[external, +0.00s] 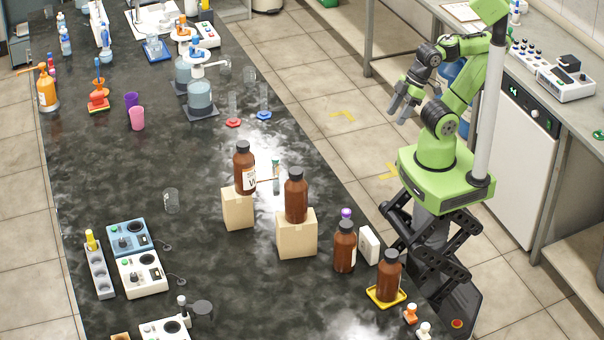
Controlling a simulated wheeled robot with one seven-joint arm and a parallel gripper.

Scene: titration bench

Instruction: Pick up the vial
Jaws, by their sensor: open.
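My gripper (399,112) is open and empty. It hangs in the air over the aisle, beyond the bench's right edge, apart from both small containers.
Brown bottles stand on two tan blocks (238,211) (297,242). Another brown bottle (344,247) stands beside a white box (368,245); one more (388,276) is on a yellow tray (371,296). Measuring cylinders (233,106) stand farther back. The bench's middle left is mostly clear.

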